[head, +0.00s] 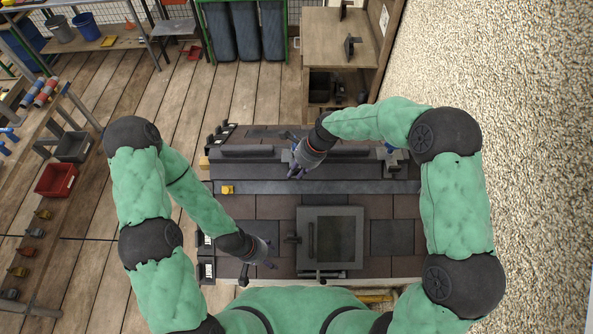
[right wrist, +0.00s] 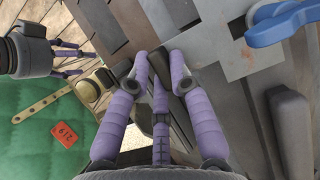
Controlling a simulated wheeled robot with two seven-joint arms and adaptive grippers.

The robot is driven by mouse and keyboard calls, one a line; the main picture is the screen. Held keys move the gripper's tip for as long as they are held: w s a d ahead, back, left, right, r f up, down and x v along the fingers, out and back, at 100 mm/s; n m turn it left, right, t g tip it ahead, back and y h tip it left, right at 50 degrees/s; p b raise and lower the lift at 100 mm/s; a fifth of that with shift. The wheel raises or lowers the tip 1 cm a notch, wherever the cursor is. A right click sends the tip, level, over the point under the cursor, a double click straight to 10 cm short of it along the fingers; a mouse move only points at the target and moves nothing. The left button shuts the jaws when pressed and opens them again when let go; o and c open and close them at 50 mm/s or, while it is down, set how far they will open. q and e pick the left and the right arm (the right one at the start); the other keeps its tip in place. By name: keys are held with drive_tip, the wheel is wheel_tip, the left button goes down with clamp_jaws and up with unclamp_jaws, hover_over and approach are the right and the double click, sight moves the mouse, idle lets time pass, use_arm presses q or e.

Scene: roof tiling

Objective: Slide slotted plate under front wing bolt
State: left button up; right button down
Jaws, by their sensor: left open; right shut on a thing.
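In the right wrist view my right gripper (right wrist: 160,70) has its purple fingers closed on what looks like the grey slotted plate (right wrist: 207,62). The fingers partly hide the plate's near end. A blue wing bolt (right wrist: 283,24) stands at the upper right, beyond the plate's far end. I cannot tell whether the slot is around its shank. In the head view my right gripper (head: 297,163) is low over the dark roof bench, left of the middle of its ridge. My left gripper (head: 262,254) is open and empty, low beside the roof window; it also shows in the right wrist view (right wrist: 75,60).
The roof window (head: 330,211) with its grey frame sits in the dark tiles. A small yellow object (head: 227,189) lies on the grey strip (head: 265,187) at left. A wooden shelf (head: 335,40) stands behind, and a side bench with bins (head: 57,180) stands left. Floor between is clear.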

drive_tip(key=shift+w+f, duration=0.15)
drive_tip(key=shift+w, duration=0.5)
idle(1.1)
drive_tip(key=c, duration=1)
unclamp_jaws()
drive_tip(key=shift+c, duration=0.2)
drive_tip(key=shift+r+p, duration=2.35)
drive_tip(key=shift+r, duration=0.65)
